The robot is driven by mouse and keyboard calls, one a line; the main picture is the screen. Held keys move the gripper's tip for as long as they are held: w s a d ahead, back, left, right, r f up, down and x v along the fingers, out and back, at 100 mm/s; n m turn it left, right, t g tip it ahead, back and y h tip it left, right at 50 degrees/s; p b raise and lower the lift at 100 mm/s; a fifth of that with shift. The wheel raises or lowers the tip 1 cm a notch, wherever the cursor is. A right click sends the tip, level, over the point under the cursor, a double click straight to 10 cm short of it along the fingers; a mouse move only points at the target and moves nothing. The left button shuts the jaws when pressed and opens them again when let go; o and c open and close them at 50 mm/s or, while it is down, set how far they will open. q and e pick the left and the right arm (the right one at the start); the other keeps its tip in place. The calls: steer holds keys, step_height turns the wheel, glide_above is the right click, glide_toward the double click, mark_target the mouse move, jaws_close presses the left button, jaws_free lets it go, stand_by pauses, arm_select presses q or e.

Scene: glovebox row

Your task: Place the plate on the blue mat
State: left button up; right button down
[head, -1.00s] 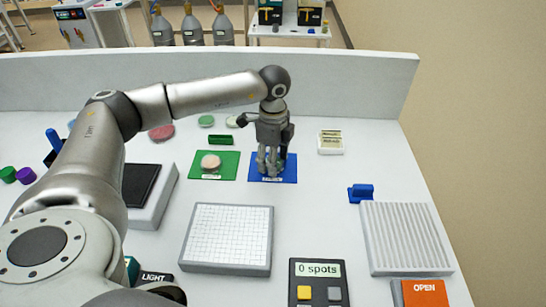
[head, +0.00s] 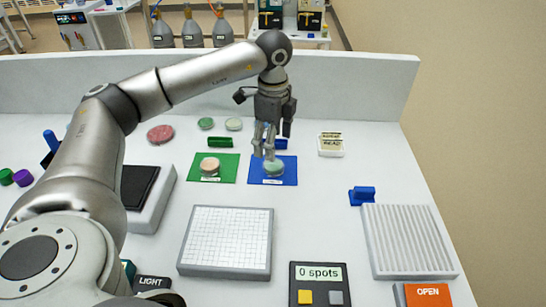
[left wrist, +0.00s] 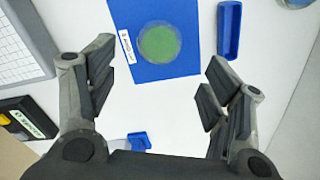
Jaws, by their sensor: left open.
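The plate, a round dish with green contents (head: 275,168), lies flat on the blue mat (head: 290,178). In the left wrist view the green plate (left wrist: 159,43) rests wholly inside the edges of the blue mat (left wrist: 185,68), beside its white label. My left gripper (head: 265,153) is above the plate, pointing down. In the left wrist view its fingers (left wrist: 160,75) are spread wide with nothing between them, and the plate is clear of them. My right gripper is not in view.
A green mat (head: 228,173) with a beige plate (head: 209,165) lies left of the blue mat. A blue holder (head: 281,144) stands behind the blue mat. A gridded white pad (head: 226,240), a counter reading "0 spots" (head: 320,285) and a ribbed rack (head: 408,240) are nearer.

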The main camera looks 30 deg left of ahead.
arm_select(q)
step_height(320, 180, up, 5)
steer(key=shift+r, duration=0.1)
stand_by(0.7)
